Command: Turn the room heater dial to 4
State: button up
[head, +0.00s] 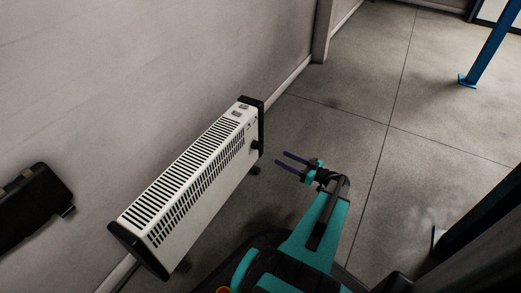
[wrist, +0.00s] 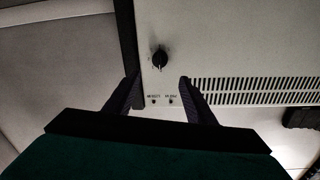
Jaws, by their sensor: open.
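The room heater (head: 190,185) is a long white box with dark slots and black end caps, standing by the wall. Its front panel also shows in the wrist view (wrist: 220,40). The dial (wrist: 159,58) is a small black knob near one end cap, above two small lights or buttons with tiny labels. Its setting is too small to read. My gripper (head: 281,158) is open and empty, pointing at the heater's far end. In the wrist view its two dark fingers (wrist: 160,78) are spread, with the dial between and just beyond their tips, apparently untouched.
A black box-like object (head: 35,205) is at the left by the wall. A blue post (head: 487,50) stands at the upper right, and a dark post (head: 475,220) at the lower right. The concrete floor (head: 350,100) beyond the gripper is clear.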

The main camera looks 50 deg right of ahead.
aim_at(257, 146)
jog(key=w+a+b, duration=0.2)
jog(key=w+b, duration=0.2)
jog(key=w, duration=0.8)
jog(key=shift+w+a+b, duration=0.2)
jog(key=shift+w+b, duration=0.05)
jog(key=shift+b, duration=0.1)
jog(key=c, duration=1)
jog(key=shift+a, duration=0.45)
jog(key=shift+c, duration=0.2)
jog(key=shift+d, duration=0.3)
